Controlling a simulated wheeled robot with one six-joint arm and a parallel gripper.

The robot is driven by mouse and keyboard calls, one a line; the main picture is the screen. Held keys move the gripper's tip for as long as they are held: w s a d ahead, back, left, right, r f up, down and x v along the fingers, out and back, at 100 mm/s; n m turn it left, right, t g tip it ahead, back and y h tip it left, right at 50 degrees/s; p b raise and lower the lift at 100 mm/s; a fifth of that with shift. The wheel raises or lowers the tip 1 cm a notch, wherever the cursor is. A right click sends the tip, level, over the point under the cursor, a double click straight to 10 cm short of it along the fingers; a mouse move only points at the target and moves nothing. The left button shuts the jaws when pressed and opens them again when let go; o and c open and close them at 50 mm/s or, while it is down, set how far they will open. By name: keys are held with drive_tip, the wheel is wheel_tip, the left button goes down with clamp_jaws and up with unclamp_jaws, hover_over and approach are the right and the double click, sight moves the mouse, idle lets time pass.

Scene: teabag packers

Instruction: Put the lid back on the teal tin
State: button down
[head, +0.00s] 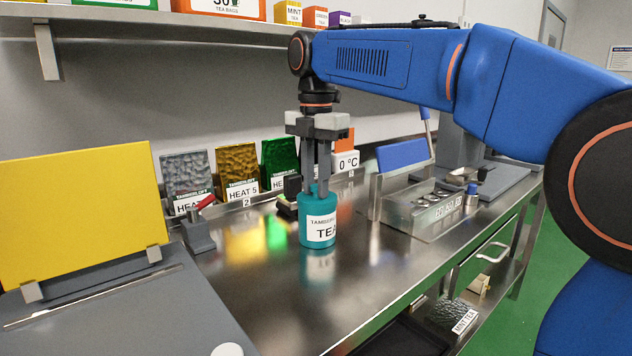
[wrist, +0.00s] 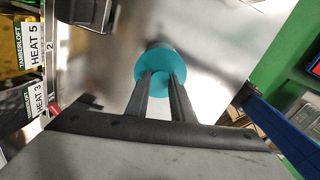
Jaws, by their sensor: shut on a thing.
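The teal tin (head: 318,232) stands upright on the steel bench, with a white label reading "TEA" in part. The teal lid (head: 308,198) is at the top of the tin, and I see no clear gap between them. My gripper (head: 318,190) points straight down over the tin, its two grey fingers shut on the lid's knob. In the wrist view the round teal lid (wrist: 153,62) lies under the fingertips of my gripper (wrist: 161,80). The lid hides most of the tin there, and the fingers partly hide the knob.
Foil packs (head: 238,168) with heat labels stand along the back wall. A grey machine with a yellow panel (head: 80,210) is at left. A red-handled clamp (head: 198,230) stands nearby. Bench around the tin is clear.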

idle(0.4)
drive_tip(key=c, duration=1)
unclamp_jaws()
drive_tip(key=shift+r, duration=0.1)
drive_tip(key=shift+r, duration=3.35)
drive_tip(key=shift+c, duration=0.5)
clamp_jaws()
